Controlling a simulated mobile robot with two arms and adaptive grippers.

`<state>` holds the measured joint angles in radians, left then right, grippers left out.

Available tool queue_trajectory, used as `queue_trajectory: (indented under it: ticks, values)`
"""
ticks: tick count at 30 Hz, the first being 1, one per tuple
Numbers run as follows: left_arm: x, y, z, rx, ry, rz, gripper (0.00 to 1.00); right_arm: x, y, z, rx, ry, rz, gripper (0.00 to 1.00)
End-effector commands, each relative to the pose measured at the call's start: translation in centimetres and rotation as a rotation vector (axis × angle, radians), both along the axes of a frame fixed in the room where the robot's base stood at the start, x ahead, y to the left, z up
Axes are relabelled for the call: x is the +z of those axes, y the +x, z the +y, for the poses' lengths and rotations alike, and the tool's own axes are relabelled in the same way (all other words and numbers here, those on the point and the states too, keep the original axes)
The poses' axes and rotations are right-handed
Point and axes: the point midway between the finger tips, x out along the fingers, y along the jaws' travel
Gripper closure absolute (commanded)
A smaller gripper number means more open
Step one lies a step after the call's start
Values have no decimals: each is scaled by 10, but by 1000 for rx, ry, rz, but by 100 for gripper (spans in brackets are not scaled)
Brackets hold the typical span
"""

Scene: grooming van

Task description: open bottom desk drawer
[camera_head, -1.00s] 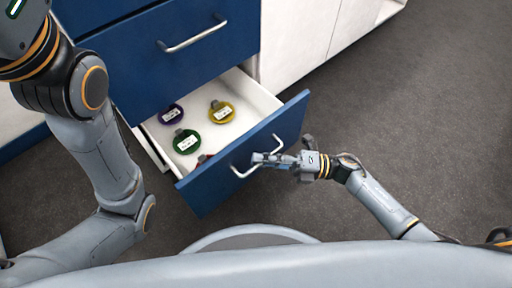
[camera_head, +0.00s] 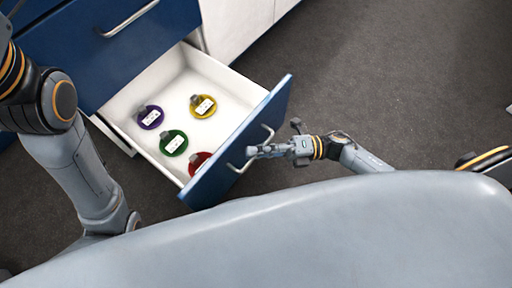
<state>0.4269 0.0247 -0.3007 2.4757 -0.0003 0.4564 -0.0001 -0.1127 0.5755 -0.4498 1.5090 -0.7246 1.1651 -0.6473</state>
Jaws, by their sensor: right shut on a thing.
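The bottom desk drawer (camera_head: 236,146) has a blue front and a white inside, and it stands pulled well out of the desk. Its silver bar handle (camera_head: 268,131) is on the front. My right gripper (camera_head: 256,151) is at the handle and shut on it, coming from the right. Inside the drawer lie round tags or tins: purple (camera_head: 151,117), yellow (camera_head: 203,106), green (camera_head: 174,143) and red (camera_head: 198,161), the red one partly hidden by the drawer front. My left arm comes in at the left; its gripper is out of view.
Above is a closed blue drawer (camera_head: 95,50) with a silver bar handle (camera_head: 130,20). A white cabinet (camera_head: 235,28) stands beside the desk at the top. Dark grey carpet (camera_head: 400,90) to the right is clear.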

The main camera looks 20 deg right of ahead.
Motion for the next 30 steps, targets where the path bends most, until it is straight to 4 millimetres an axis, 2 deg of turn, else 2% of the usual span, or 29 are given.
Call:
queue_trajectory:
  ticks: [4, 5, 8, 16, 20, 23, 30]
  values:
    - [0, 0, 0, 0, 0, 1, 21, -1, 1, -1, -2, -3, 1, 100]
    - [0, 0, 0, 0, 0, 1, 21, -1, 1, -1, -3, -4, 1, 86]
    - [0, 0, 0, 0, 0, 1, 21, -1, 1, -1, -2, -3, 1, 66]
    - [1, 2, -1, 3, 4, 2, 21, 0, 0, 0, -1, -1, 0, 66]
    - [1, 2, 0, 3, 4, 2, 21, -2, 0, -7, -1, -3, 2, 66]
    - [1, 1, 0, 3, 3, 1, 21, -4, -3, -22, -1, -4, 3, 66]
    - [0, 1, 0, 1, 2, 0, 21, -11, -10, -73, -4, -6, 3, 66]
